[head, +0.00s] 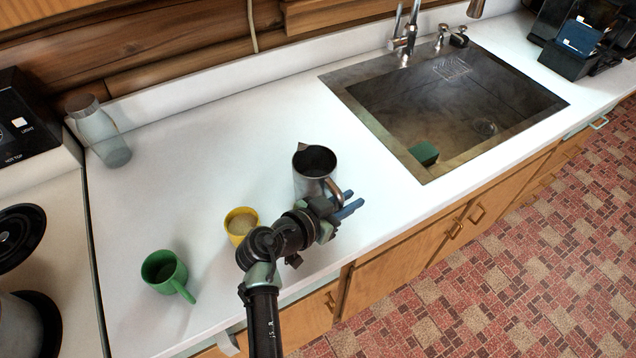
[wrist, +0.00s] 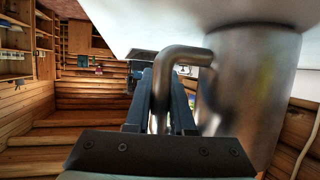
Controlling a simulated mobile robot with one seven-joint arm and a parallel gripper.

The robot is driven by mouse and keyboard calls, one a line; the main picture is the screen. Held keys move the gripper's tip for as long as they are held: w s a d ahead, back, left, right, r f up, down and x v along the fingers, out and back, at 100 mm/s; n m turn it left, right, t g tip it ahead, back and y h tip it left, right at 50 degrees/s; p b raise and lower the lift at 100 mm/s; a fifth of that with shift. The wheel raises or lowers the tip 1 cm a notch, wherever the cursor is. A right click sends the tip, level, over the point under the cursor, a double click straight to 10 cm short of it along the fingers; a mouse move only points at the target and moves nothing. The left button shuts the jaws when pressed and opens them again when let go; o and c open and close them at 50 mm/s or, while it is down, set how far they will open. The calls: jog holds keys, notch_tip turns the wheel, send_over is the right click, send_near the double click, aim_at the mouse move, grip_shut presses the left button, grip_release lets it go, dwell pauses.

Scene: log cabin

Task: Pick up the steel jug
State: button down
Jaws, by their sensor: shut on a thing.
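The steel jug (head: 312,168) is upright at the middle of the white counter, left of the sink. It also shows large at the right of the wrist view (wrist: 250,90), with its handle (wrist: 160,85) between my fingers. My gripper (head: 346,205) is at the handle side of the jug, with its bluish fingers around the handle. In the wrist view my gripper (wrist: 162,100) is shut on that handle. I cannot tell whether the jug's base touches the counter, as my gripper hides part of it.
A yellow cup (head: 240,226) and a green mug (head: 165,274) stand left of my gripper. A glass bottle (head: 102,135) is at the back left. The sink (head: 450,105) holds a green block (head: 424,153). The counter behind the jug is clear.

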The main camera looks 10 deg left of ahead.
jog(key=shift+r, duration=0.15)
dwell(0.8)
notch_tip(320, 180, up, 10)
jog(key=shift+b, duration=0.4)
dwell(0.5)
dwell(0.4)
